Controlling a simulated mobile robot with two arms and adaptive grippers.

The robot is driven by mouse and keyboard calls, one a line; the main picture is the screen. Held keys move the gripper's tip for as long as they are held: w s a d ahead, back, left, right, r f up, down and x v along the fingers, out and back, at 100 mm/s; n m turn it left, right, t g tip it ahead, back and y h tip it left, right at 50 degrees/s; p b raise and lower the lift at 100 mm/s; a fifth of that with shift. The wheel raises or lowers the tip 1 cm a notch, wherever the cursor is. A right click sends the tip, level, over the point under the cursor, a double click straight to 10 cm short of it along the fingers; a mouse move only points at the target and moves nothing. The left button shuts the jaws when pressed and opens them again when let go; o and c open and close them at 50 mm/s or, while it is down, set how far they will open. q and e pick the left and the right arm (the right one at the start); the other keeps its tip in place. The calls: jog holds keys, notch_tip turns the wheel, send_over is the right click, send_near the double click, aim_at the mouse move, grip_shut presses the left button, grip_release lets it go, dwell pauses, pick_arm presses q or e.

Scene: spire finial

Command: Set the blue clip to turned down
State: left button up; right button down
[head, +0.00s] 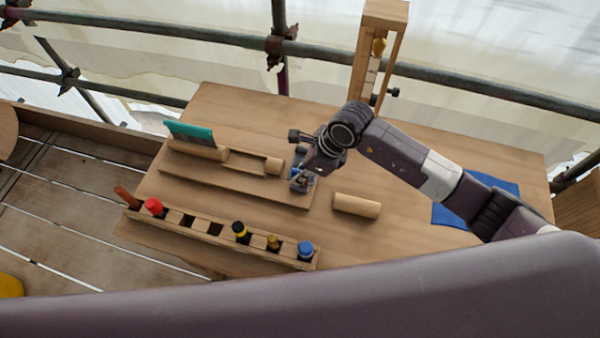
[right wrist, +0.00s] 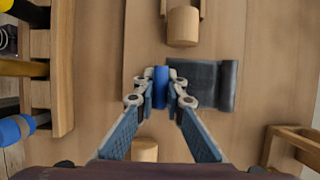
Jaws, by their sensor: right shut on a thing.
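The blue clip (right wrist: 160,87) is a small blue cylinder-like piece between the fingertips of my right gripper (right wrist: 161,88) in the right wrist view. The fingers close on it from both sides. In the head view my right gripper (head: 303,179) points down at the right end of a wooden board, and it largely hides the clip. A dark grey sheet with a rolled edge (right wrist: 210,85) lies just right of the clip in the wrist view. I cannot tell which way the clip is turned. My left gripper is out of view.
A wooden rack (head: 176,224) with coloured-top pieces runs along the near table edge. A loose wooden cylinder (head: 357,205) lies right of the gripper. A green piece (head: 190,134) stands at the board's left. A wooden frame (head: 382,50) rises behind; a blue cloth (head: 455,214) lies right.

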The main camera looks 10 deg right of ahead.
jog(key=shift+w+d+b, duration=0.1)
jog(key=shift+w+b, duration=0.15)
jog(key=shift+b, duration=0.4)
jog(key=g+y+b, duration=0.1)
jog(key=b, duration=0.2)
jog(key=w+m+g+b, duration=0.1)
jog(key=g+b, duration=0.1)
jog(key=b, duration=0.2)
jog(key=w+f+g+y+b, duration=0.1)
jog(key=g+b, duration=0.1)
jog(key=b, duration=0.1)
jog(key=shift+d+y, duration=0.3)
jog(key=shift+r+m+g+b, duration=0.15)
jog(key=shift+m+g+b, duration=0.2)
jog(key=shift+b, duration=0.6)
jog(key=shift+w+r, duration=0.1)
jog(key=shift+r, duration=0.05)
jog(key=c, duration=2)
grip_release()
jog(key=shift+d, duration=0.1)
jog(key=shift+o, duration=0.2)
